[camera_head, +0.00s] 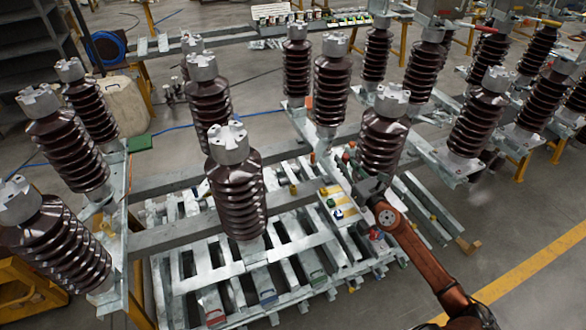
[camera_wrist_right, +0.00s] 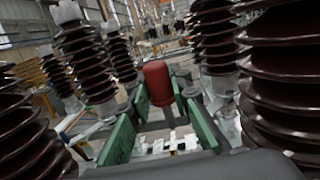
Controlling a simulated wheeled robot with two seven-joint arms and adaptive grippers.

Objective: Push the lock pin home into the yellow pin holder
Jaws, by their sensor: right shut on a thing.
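My right gripper (camera_head: 348,166) reaches in from the lower right, beside the base of a brown insulator. In the right wrist view its green-padded fingers (camera_wrist_right: 162,122) stand on both sides of a red cylinder (camera_wrist_right: 157,82), which looks like the head of the lock pin. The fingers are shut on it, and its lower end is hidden. A small pale tray (camera_head: 343,214) with yellow, green and blue parts lies left of my right wrist. I cannot tell which yellow part is the pin holder or whether the pin touches it. My left gripper is not in view.
Tall ribbed insulators stand close around, one (camera_head: 236,195) in front of the tray and one (camera_head: 382,142) just behind my gripper. Grey steel beams (camera_head: 165,237) and slats (camera_head: 290,255) lie below. Open floor (camera_head: 525,225) shows at the right.

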